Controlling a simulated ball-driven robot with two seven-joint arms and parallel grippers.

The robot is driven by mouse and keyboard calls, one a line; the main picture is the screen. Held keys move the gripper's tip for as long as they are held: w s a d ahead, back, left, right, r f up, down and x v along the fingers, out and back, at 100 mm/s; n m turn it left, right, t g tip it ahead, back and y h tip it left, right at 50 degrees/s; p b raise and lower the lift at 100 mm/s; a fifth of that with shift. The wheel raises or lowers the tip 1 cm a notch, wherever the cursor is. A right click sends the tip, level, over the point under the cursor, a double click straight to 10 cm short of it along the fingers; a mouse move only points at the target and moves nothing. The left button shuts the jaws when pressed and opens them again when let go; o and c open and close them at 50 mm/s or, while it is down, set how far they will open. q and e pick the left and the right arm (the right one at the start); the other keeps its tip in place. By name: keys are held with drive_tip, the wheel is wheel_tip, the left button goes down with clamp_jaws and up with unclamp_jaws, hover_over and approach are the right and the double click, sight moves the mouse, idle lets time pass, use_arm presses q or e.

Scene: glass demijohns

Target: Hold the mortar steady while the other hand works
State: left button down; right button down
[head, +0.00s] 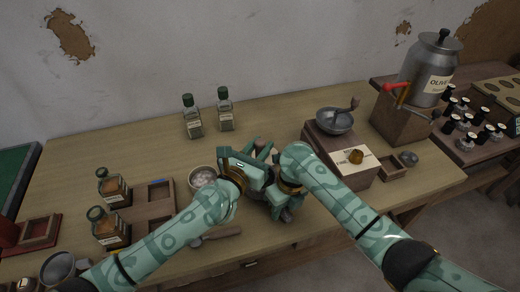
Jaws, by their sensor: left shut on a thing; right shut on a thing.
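My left gripper (264,152) is near the middle of the table, at the end of the arm from the left. My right gripper (276,208) is just below it, at the end of the arm from the right. The two hands overlap and hide most of what is between them. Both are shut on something. A small dark grey part (287,214) shows beside the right gripper; it may be the mortar, but I cannot make out its shape. I cannot make out a pestle.
A bowl with pale contents (202,178) stands left of the hands, with a wooden-handled tool (220,233) below. Two bottles (192,118) stand behind. A grinder (336,121) on a wooden box is right. Labelled bottles (113,188) and a wooden tray (153,193) are left.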

use_arm(q)
drive_tip(key=shift+f, duration=0.15)
drive_tip(key=shift+f, duration=0.6)
drive_tip(key=shift+w+d, duration=0.15)
drive_tip(key=shift+d, duration=0.25)
drive_tip(key=shift+a, duration=0.15)
drive_tip(key=shift+a, duration=0.25)
drive_tip(key=shift+r, duration=0.75)
